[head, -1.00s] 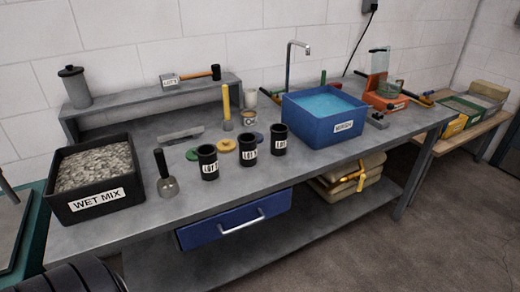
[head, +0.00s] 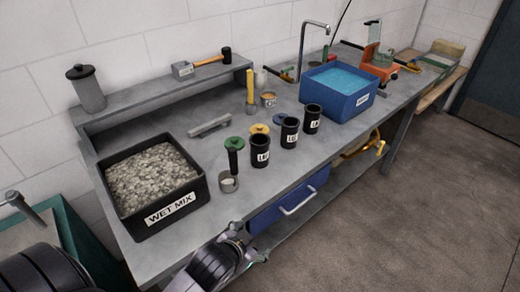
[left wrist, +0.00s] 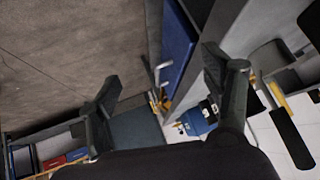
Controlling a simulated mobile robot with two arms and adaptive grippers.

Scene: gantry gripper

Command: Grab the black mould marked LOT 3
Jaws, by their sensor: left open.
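Three black cup-shaped moulds with white labels stand upright in a row on the grey bench: a near one (head: 260,152), a middle one (head: 289,133) and a far one (head: 312,119). The labels seem to read LOT, but their numbers are too small to tell apart. My left gripper (head: 250,245) is open and empty at the bench's front edge, nearer the camera than the moulds and apart from them. Its spread fingers (left wrist: 160,75) frame the bench's front side and the floor in the left wrist view. My right gripper is not in view.
A blue drawer (head: 290,205) with a protruding handle sits under the bench edge.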

